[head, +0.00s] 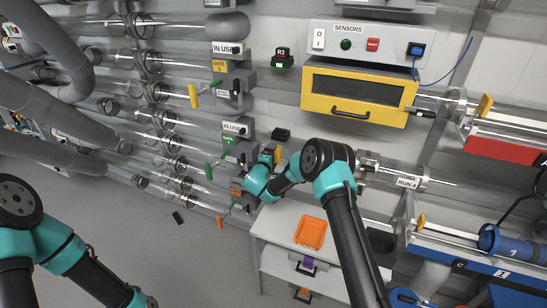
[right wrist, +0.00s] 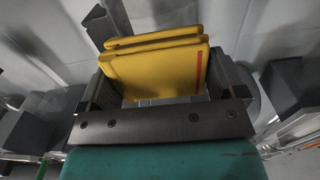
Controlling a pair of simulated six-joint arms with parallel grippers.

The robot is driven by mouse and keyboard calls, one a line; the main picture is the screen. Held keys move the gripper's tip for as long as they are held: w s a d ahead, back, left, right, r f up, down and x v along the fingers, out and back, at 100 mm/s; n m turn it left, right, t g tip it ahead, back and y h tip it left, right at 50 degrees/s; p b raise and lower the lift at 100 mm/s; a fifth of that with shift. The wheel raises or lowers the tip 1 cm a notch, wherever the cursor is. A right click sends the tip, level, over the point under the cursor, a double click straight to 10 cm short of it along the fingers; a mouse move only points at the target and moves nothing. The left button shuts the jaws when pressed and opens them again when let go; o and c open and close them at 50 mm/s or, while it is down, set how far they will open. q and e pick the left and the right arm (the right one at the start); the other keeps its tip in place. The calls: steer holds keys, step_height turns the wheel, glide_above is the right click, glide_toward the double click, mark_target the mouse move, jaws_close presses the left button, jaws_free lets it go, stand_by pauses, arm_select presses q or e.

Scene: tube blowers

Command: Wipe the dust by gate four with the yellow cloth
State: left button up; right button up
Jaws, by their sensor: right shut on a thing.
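My right gripper (head: 267,157) is at the wall, right of the gate column, beside the green gate sign (head: 229,140), whose number is too small to read surely. It is shut on the yellow cloth (right wrist: 155,72), which looks folded, with a red stripe near one edge. In the right wrist view the cloth sits between both dark fingers. In the head view only a small yellow bit of cloth (head: 278,154) shows past the gripper. I cannot make out any dust; my wrist hides part of the wall there. My left arm is at the lower left, its gripper outside the picture.
A yellow gate handle (head: 193,95), a green one (head: 208,171) and an orange one (head: 219,221) stick out near the clear tubes. A yellow-framed box (head: 355,95) is at upper right. An orange tray (head: 310,232) lies on a white cabinet below. Floor at lower left is mostly clear.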

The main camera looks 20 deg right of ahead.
steer(key=shift+w+a, duration=0.95)
steer(key=shift+a, duration=0.3)
steer(key=shift+v, duration=3)
steer(key=shift+s, duration=0.1)
steer(key=shift+v, duration=1.45)
